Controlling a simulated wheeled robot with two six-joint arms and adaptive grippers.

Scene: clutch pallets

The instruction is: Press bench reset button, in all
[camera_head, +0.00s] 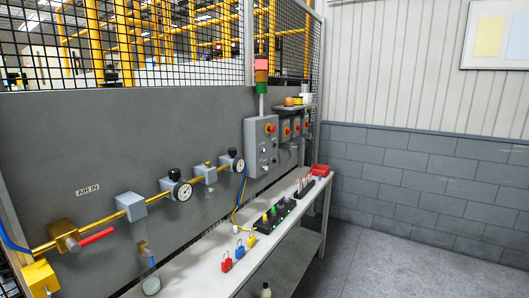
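The bench (222,284) is a long pale shelf along a grey panel, running from the bottom middle toward the back right. A grey control box (256,136) hangs on the panel above it. The box has a red button (270,128), a small lit blue-white button (264,149) and dark knobs below. Any labels are too small to read, so I cannot tell which button is the reset. A red, amber and green stack light (261,75) stands above the box. Neither of my grippers is in view.
Padlocks, including a red one (226,262), and a black strip with coloured items (272,218) lie on the bench. A red tray (320,170) is at its far end. A brass pipe with gauges (180,190) and a red lever (97,236) juts from the panel. Floor at right (400,260) is clear.

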